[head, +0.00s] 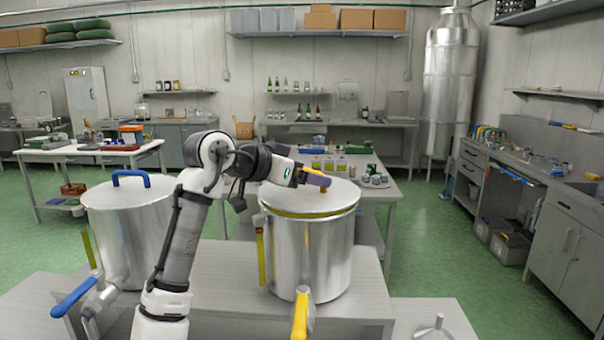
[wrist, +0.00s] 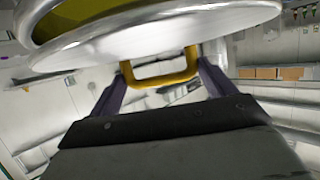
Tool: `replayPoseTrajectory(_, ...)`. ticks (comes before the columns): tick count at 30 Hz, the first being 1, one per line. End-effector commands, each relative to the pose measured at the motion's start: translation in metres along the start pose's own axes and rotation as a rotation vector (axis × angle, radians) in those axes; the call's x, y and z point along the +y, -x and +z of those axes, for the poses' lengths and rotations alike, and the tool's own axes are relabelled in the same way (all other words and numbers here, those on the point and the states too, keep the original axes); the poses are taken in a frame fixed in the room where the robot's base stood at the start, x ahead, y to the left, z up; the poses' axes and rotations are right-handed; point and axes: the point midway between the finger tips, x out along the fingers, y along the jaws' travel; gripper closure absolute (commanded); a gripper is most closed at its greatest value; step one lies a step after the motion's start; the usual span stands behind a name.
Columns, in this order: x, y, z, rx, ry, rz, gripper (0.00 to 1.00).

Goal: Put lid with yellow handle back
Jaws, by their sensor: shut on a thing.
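The lid with the yellow handle (head: 283,199) is at the mouth of the right steel tank (head: 325,255). A yellow-green strip of the tank's inside shows below the lid's front edge, so the lid does not fully cover the mouth. In the wrist view the lid (wrist: 165,38) sits across the upper part, with the open mouth (wrist: 75,18) at upper left. My gripper (head: 316,179) is shut on the yellow handle (wrist: 160,82), one finger at each end in the wrist view. Whether the lid touches the rim is unclear.
A left steel tank (head: 128,225) with a blue-handled lid (head: 110,195) stands close by. Both tanks have levers in front, blue (head: 73,297) and yellow (head: 300,315). A table (head: 385,190) with jars stands behind. A steel funnel (head: 435,330) is at front right.

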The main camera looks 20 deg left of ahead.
Motion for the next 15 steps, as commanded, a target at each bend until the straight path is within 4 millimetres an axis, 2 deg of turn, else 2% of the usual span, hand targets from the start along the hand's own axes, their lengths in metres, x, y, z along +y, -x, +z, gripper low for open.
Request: replayPoseTrajectory(15,0.0002,-0.003,0.0076,0.001,-0.001,0.0,0.53)
